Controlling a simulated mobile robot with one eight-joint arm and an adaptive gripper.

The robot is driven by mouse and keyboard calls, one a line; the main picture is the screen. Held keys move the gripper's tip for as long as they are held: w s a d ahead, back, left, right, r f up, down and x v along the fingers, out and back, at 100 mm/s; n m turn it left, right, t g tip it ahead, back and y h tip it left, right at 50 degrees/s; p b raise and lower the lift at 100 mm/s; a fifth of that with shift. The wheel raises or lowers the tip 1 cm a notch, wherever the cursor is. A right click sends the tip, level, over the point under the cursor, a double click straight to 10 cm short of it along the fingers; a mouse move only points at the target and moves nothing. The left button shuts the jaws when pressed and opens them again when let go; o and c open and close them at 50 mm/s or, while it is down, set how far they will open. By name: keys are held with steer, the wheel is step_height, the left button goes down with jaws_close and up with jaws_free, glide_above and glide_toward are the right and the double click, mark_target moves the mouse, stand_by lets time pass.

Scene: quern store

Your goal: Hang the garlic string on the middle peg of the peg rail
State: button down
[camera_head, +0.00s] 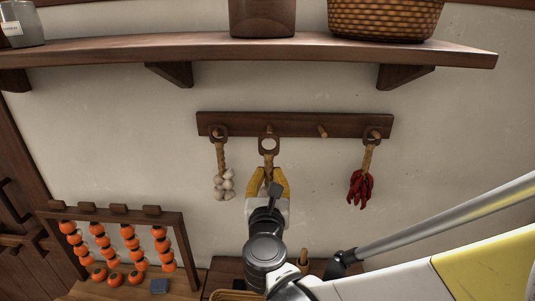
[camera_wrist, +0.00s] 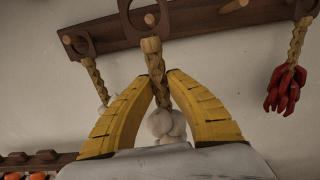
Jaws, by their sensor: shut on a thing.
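My gripper (camera_head: 267,176) is shut on the braid of a garlic string (camera_head: 268,160), just below its brown ring. In the wrist view, the braid (camera_wrist: 152,62) passes between the yellow fingers (camera_wrist: 160,82), with white bulbs (camera_wrist: 166,124) behind and below them. The dark peg rail (camera_head: 296,126) is on the wall. The held ring is at the rail, close to the second peg from the left (camera_head: 269,129). In the head view the peg shows at the ring's top; in the wrist view its tip appears within the ring's outline. I cannot tell whether the peg passes through.
Another garlic string (camera_head: 222,180) hangs on the leftmost peg, and a red chilli string (camera_head: 361,185) on the rightmost. The third peg (camera_head: 323,131) is bare. A shelf (camera_head: 340,51) runs above. A rack of orange fruit (camera_head: 120,212) stands lower left.

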steer(key=w+f+b, duration=0.1)
steer(key=w, duration=0.7)
steer(key=shift+w+d+f, duration=0.15)
steer(key=shift+w, duration=0.15)
stand_by(0.3)
stand_by(0.4)
steer(key=c, duration=1.4)
jaws_free()
steer(key=shift+o, duration=0.2)
steer(key=shift+s, duration=0.1)
